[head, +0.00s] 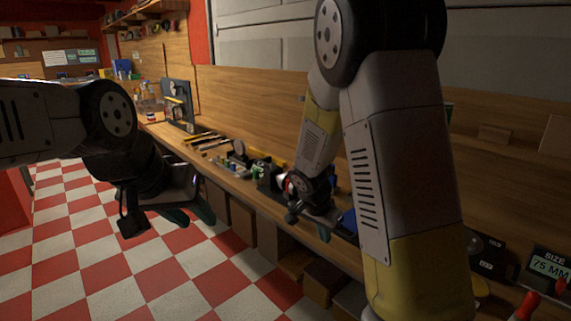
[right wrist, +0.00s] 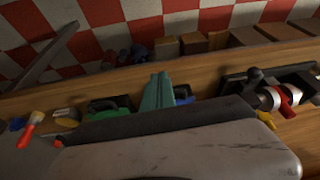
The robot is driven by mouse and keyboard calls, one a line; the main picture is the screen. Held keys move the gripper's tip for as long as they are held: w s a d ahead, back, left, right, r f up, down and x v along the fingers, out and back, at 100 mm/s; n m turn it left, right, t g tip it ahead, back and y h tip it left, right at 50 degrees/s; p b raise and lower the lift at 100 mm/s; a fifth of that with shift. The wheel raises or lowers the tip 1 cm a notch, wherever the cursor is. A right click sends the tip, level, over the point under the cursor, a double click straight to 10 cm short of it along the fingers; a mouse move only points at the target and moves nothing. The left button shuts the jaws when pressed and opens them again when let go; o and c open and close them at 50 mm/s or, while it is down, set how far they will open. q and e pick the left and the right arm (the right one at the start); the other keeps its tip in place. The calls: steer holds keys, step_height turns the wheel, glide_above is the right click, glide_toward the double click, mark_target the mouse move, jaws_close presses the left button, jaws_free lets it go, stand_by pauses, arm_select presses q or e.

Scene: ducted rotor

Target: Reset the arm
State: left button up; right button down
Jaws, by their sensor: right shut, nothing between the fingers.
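My left gripper (head: 190,215) hangs at the left over the checkered floor, off the bench's front edge. Its two teal fingers are apart, with nothing seen between them. My right gripper (head: 324,231) is low over the bench's front edge in the head view, partly beside my large right arm links. In the right wrist view its teal fingers (right wrist: 157,92) lie side by side, closed and empty. A black holder with white and red parts (right wrist: 270,92) is on the bench to the right of these fingers, apart from them.
The wooden bench (head: 225,180) runs along the wall with tools and small parts on it. A red-handled tool (right wrist: 30,128) lies at left in the right wrist view. A size display (head: 551,266) stands at the near right. The checkered floor (head: 150,270) is clear.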

steer(key=s+r+n+t+y, duration=0.2)
steer(key=s+r+n+y, duration=0.3)
steer(key=s+r, duration=1.5)
steer(key=shift+d+r+n+t, duration=0.35)
steer(key=shift+r+n+t, duration=0.05)
steer(key=shift+n, duration=1.9)
